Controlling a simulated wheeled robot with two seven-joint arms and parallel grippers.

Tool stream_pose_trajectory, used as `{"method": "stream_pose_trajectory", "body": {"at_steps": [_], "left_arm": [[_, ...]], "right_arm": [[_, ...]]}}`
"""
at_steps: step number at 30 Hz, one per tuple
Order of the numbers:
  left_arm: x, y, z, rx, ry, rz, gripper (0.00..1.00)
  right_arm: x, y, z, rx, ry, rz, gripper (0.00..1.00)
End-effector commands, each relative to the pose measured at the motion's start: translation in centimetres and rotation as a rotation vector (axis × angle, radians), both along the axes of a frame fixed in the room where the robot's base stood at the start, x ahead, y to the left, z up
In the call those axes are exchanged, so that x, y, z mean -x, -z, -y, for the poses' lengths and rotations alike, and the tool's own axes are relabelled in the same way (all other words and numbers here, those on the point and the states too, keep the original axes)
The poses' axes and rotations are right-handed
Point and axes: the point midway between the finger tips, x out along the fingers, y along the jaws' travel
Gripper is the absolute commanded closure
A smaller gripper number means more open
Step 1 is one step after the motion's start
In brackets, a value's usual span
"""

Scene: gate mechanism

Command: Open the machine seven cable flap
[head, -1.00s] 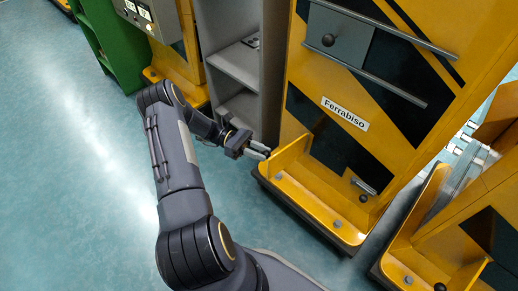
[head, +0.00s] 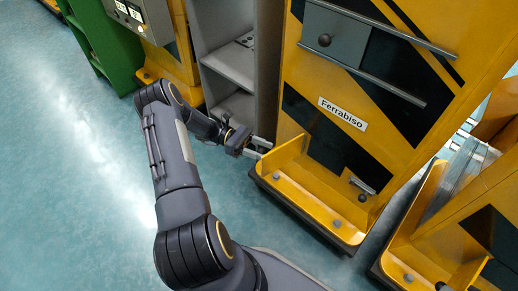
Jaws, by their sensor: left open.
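A yellow and black machine panel (head: 300,62) labelled "Ferrabiso" (head: 342,113) stands upright right of centre. A grey plate (head: 345,42) with a dark round knob (head: 324,40) sits between two slanting grey rails near its top. Low on the panel is a small grey bar (head: 362,185) with a dark knob (head: 363,197) below it. No machine number is readable, and I cannot tell which part is the cable flap. My left gripper (head: 261,148) is open and empty, fingers apart, beside the left end of the machine's low yellow ledge. My right gripper is out of view.
A grey open shelf unit (head: 228,62) stands left of the machine, close behind my left gripper. A second yellow machine (head: 440,245) is at lower right, with a narrow gap between them. A grey control box (head: 140,15) is at upper left. The blue-green floor (head: 70,190) at left is clear.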

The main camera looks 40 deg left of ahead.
Motion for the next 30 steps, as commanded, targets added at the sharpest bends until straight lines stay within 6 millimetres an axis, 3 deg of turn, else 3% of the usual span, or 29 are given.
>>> {"method": "stream_pose_trajectory", "body": {"at_steps": [17,30], "left_arm": [[0.2,-0.3,-0.4,0.006,0.003,-0.001,0.52],[1.2,-0.3,-6.8,0.007,0.004,0.0,0.52]], "right_arm": [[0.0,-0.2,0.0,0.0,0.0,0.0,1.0],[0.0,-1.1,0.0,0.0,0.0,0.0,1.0]]}}
